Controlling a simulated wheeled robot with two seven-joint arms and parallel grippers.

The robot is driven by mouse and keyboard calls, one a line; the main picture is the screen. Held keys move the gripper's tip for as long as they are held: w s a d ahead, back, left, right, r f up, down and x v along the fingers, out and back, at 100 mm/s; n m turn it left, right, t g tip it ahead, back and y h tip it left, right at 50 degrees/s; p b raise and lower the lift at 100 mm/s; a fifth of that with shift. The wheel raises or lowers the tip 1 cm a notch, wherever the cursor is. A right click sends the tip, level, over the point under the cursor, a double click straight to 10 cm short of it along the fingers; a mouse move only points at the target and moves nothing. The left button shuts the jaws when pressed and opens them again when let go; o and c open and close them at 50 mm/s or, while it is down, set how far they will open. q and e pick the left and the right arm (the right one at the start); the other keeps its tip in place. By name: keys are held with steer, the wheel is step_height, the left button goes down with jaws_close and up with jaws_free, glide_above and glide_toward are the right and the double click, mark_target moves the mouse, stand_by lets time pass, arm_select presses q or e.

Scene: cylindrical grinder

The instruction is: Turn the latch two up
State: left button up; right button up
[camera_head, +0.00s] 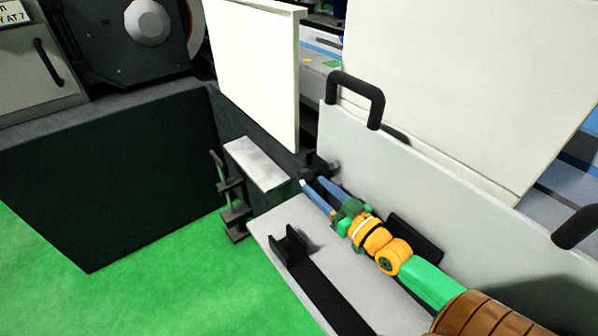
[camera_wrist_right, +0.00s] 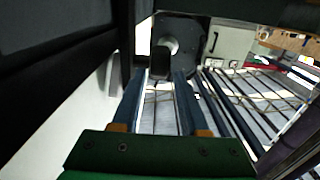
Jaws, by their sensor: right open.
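My right gripper (camera_head: 313,184) reaches in from the lower right, with its blue fingers apart and nothing seen between them. Its fingertips are close to a small dark fitting (camera_head: 308,161) at the lower corner of the white panel. In the right wrist view the open fingers (camera_wrist_right: 167,77) point at a dark upright block (camera_wrist_right: 159,63) just beyond the tips; contact cannot be told. I cannot tell for sure which fitting is latch two. My left gripper is not in view.
A white door panel (camera_head: 258,70) stands behind the fingertips. A pale panel with a black handle (camera_head: 362,96) runs along the arm's right. A black stepped bracket (camera_head: 232,200) and a black forked block (camera_head: 290,246) lie left. Green floor (camera_head: 120,290) is clear.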

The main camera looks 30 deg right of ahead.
mark_target(302, 174)
steer(key=w+b, duration=0.1)
steer(key=w, duration=0.1)
steer(key=w+b, duration=0.1)
steer(key=w, duration=0.4)
steer(key=shift+a+f+b, duration=0.2)
steer(key=shift+f+b, duration=0.05)
steer(key=shift+b, duration=0.15)
steer(key=shift+w+a+r, duration=0.1)
steer(key=shift+w+r, duration=0.05)
steer(key=shift+w, duration=0.45)
